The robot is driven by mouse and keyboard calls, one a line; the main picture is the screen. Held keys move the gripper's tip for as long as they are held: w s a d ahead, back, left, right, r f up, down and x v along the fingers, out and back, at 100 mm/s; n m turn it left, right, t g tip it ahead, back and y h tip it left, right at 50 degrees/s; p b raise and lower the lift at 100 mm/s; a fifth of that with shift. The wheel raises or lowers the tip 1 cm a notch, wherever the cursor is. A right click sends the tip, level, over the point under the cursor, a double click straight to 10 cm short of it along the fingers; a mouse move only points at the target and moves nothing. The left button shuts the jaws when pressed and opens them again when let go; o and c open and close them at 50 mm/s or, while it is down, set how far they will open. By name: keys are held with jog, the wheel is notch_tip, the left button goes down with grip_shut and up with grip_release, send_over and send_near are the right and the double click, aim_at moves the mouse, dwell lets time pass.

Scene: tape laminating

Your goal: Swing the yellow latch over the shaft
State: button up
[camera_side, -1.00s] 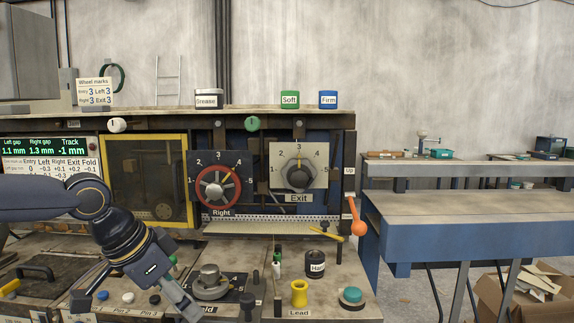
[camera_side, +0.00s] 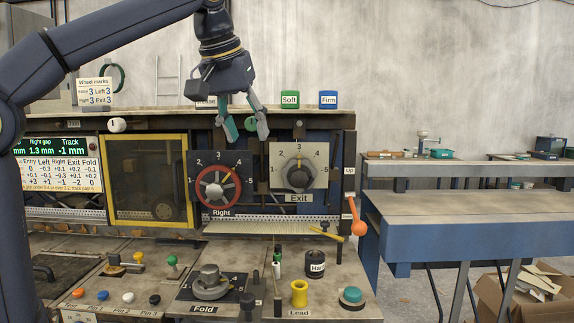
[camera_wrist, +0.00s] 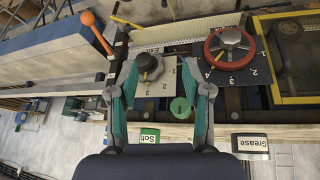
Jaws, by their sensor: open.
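A slim yellow bar (camera_side: 328,233), which looks like the yellow latch, lies aslant at the machine's right, left of the orange lever (camera_side: 358,222). It also shows in the wrist view (camera_wrist: 125,22). I cannot pick out the shaft with certainty. My gripper (camera_side: 246,130) is open and empty, pointing down at the machine's upper rail, well above and left of the yellow bar. A green knob (camera_side: 251,123) appears between its fingers; I cannot tell whether they touch it. The wrist view also shows my gripper (camera_wrist: 162,80) spread around the green knob (camera_wrist: 179,108).
The Right dial (camera_side: 215,187) and Exit dial (camera_side: 299,176) are below my gripper. Soft (camera_side: 290,100) and Firm (camera_side: 328,100) blocks stand on the top shelf. A yellow spool-shaped part (camera_side: 299,294) and a black Hard container (camera_side: 317,264) stand on the front bench.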

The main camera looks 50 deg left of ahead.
jog(key=w+d+f, duration=0.1)
jog(key=w+d, duration=0.2)
jog(key=w, duration=0.7)
jog(key=g, duration=0.1)
send_near(325, 222)
jog(key=shift+y, duration=0.3)
jog(key=x, duration=0.8)
jog(key=shift+d+f, duration=0.1)
jog(key=shift+d, duration=0.2)
jog(key=shift+c, duration=0.3)
grip_shut()
